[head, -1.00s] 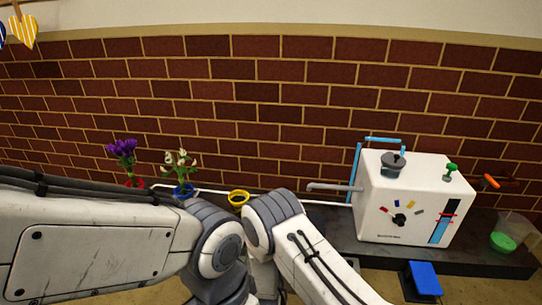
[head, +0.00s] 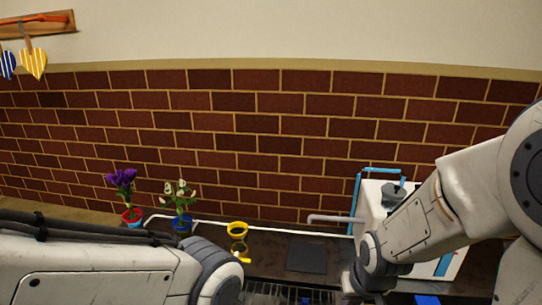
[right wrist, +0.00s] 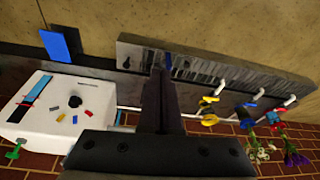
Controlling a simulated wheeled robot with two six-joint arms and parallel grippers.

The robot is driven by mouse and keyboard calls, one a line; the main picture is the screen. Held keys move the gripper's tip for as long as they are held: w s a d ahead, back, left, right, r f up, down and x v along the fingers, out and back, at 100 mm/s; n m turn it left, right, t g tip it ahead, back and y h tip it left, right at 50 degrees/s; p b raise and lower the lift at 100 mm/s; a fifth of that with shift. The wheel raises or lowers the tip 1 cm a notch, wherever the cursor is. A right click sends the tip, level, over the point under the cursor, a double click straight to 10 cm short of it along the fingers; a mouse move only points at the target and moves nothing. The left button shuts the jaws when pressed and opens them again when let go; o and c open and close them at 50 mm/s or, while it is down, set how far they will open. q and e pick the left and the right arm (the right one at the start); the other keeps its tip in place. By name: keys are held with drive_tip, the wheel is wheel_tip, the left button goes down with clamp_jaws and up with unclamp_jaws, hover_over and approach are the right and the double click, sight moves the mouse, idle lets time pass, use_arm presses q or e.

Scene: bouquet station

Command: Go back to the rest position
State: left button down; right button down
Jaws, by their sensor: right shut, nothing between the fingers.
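My right gripper (right wrist: 161,80) shows in the right wrist view, its dark fingers shut together with nothing between them. It hangs over the counter between the white machine (right wrist: 50,110) and the flowers. In the head view my right arm comes in from the right and crosses in front of the machine (head: 372,205); its fingers are not clearly visible there. My left arm comes in from the lower left, and its gripper is out of the picture.
Purple flowers (head: 122,180) stand in a red-rimmed holder and white flowers (head: 180,192) in a blue-rimmed one. A yellow-rimmed holder (head: 238,227) is beside them. A dark square plate (head: 306,257) lies on the counter. A blue pad (right wrist: 57,45) sits near the machine's front.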

drive_tip(key=s+a+r+n+g+p, duration=0.2)
drive_tip(key=s+a+r+n+p, duration=0.2)
drive_tip(key=s+a+r+p, duration=0.45)
drive_tip(key=s+a+r+n+g+p, duration=0.1)
drive_tip(key=s+a+r+n+p, duration=0.3)
drive_tip(key=s+r+p, duration=0.55)
wheel_tip(320, 180, up, 40)
drive_tip(key=w+p, duration=0.1)
drive_tip(key=p, duration=3.2)
drive_tip(key=shift+w+d+m+y, duration=0.15)
drive_tip(key=shift+w+m+y, duration=0.15)
drive_tip(key=shift+y, duration=0.1)
drive_tip(key=shift+f, duration=0.1)
